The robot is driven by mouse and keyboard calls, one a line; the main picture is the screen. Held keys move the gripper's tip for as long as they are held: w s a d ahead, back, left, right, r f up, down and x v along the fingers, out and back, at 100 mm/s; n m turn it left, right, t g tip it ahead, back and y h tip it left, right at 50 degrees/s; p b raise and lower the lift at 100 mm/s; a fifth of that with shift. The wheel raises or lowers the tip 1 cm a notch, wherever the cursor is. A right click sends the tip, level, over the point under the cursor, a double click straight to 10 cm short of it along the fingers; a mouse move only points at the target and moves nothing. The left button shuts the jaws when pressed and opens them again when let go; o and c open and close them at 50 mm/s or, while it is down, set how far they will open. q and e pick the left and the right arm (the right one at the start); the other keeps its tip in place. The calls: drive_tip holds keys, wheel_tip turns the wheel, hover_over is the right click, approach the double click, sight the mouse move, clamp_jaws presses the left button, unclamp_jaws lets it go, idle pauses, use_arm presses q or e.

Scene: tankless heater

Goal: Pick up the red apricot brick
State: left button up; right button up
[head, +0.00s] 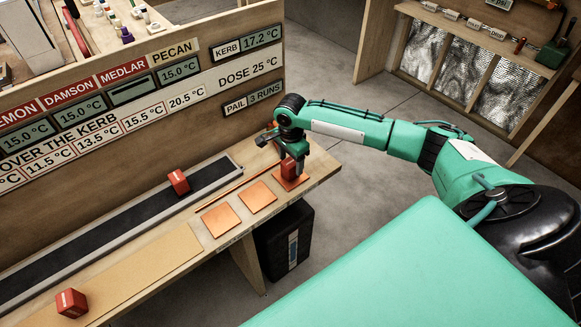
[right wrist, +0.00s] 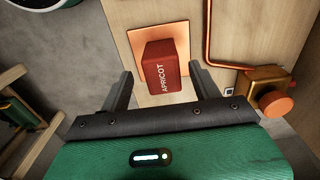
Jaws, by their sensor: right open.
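The red brick lettered APRICOT (right wrist: 165,65) stands on a square copper plate (right wrist: 138,38) in the right wrist view. In the head view the red apricot brick (head: 289,168) is partly hidden by my gripper, on the farthest copper plate (head: 291,182) near the bench's end. My right gripper (right wrist: 162,85) is open, with one finger to each side of the brick's near end in the picture. I see no clear contact. In the head view my right gripper (head: 290,152) hangs over the brick. My left gripper is not in view.
Two more copper plates (head: 258,197) (head: 221,219) lie empty alongside. One red brick (head: 179,182) is on the dark belt (head: 135,223), another (head: 71,303) at the bench's near left. A copper pipe and brass valve (right wrist: 267,94) are right of the brick. A sign panel (head: 130,95) stands behind.

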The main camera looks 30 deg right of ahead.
sight(290, 162)
drive_tip(key=f, duration=0.3)
drive_tip(key=shift+w+f, duration=0.1)
drive_tip(key=shift+w, duration=0.1)
drive_tip(key=shift+c, duration=0.2)
drive_tip(key=c, duration=1.2)
wheel_tip(290, 162, up, 20)
drive_tip(key=shift+r+b, duration=0.1)
drive_tip(key=shift+b, duration=1)
